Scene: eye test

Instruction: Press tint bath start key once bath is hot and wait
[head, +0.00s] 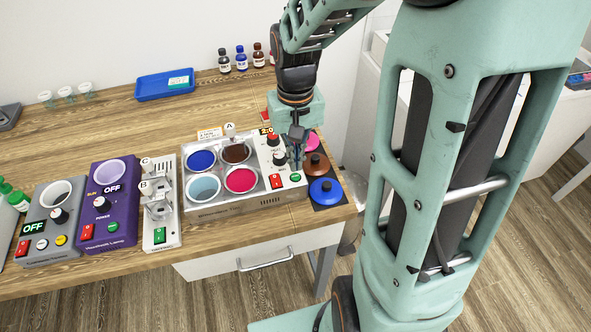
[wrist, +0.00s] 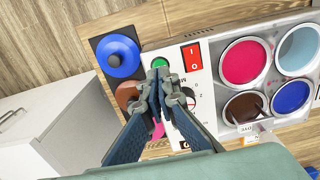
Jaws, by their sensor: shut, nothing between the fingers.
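The tint bath (head: 236,203) is a silver box with four round wells of blue, brown, light blue and crimson liquid. Its white panel at the right end carries a red rocker switch (head: 276,181), dark knobs (head: 279,158) and a green key (head: 295,177). A display (head: 267,130) at the panel's far end is partly hidden, so its full reading is unclear. My gripper (head: 297,162) is shut and empty, pointing down over the panel near the green key. In the wrist view its fingertips (wrist: 160,76) lie right beside the green key (wrist: 159,62); contact cannot be told.
Blue (head: 325,190), brown (head: 315,164) and pink (head: 312,142) lids lie right of the bath by the table edge. A blue tray (head: 150,89) lies behind.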

